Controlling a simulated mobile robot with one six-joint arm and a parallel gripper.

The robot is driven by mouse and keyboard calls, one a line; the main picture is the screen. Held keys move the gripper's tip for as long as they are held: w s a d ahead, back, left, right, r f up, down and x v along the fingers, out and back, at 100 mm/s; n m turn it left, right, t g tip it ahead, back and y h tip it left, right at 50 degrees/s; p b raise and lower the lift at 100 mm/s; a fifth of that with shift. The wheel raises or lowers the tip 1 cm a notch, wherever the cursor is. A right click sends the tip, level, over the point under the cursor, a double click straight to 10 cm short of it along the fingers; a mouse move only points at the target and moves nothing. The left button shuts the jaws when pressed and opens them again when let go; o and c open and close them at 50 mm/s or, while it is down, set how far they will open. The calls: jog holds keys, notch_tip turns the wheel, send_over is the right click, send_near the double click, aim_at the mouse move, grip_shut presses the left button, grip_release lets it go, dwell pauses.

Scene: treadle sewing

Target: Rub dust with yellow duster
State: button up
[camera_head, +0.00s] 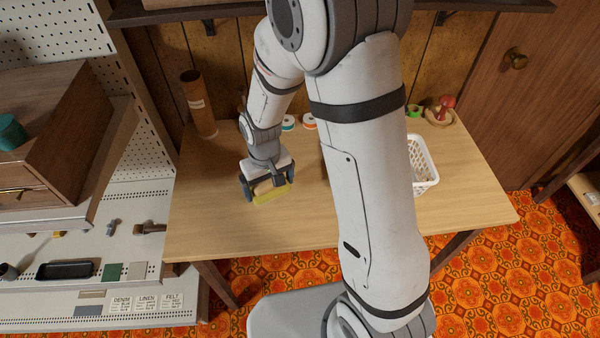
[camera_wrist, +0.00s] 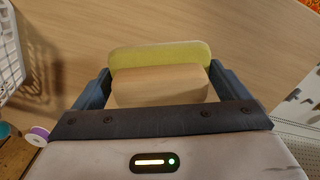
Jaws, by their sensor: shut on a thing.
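The yellow duster (camera_head: 272,196) has a yellow-green pad and a pale wooden handle block. In the wrist view the pad (camera_wrist: 160,54) lies beyond the wooden block (camera_wrist: 160,86), and a dark finger stands on each side of the block. My gripper (camera_head: 265,186) is shut on the duster, low over the left part of the wooden table (camera_head: 215,225). The pad appears at or very near the tabletop; I cannot tell if it touches. No dust shows clearly in either view.
A white basket (camera_head: 424,165) stands at the table's right. A brown tube (camera_head: 198,105) stands at the back left. Thread spools (camera_head: 309,121) and a pincushion bowl (camera_head: 440,112) sit at the back. A pegboard shelf unit borders the left. My arm hides the table's middle.

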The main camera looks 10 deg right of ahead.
jog(key=shift+r, duration=0.7)
